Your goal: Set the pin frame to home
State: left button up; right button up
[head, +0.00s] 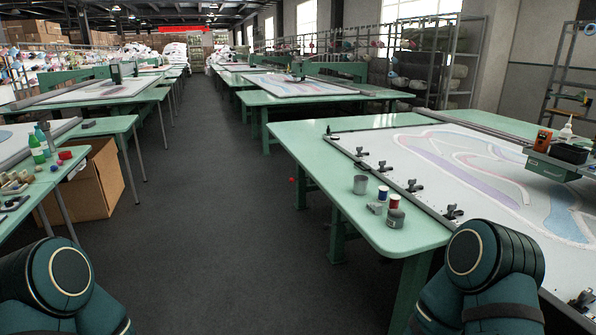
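What looks like the pin frame is the dark rail frame (430,203) on the green table at right. It holds a white patterned cloth (400,151), and several black clamps sit along its left rail, one of them a near clamp (452,212). Its near end runs off behind my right arm and the picture's edge. I cannot tell from this view whether the frame is at home. Only upper parts of my two arms show at the bottom left and bottom right; neither gripper is in view.
A grey cup (360,185), thread spools (382,193) and a grey jar (395,219) stand on the green table's (345,205) left edge. A cardboard box (88,185) is by the left tables. The dark floor aisle (215,220) between is clear. An orange device (543,141) sits far right.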

aim_at(487, 178)
jog(key=i+j+z, duration=0.1)
jog(key=i+z, duration=0.35)
jog(key=i+j+z, duration=0.65)
jog(key=z, duration=0.2)
jog(key=i+j+z, duration=0.4)
jog(key=j, duration=0.15)
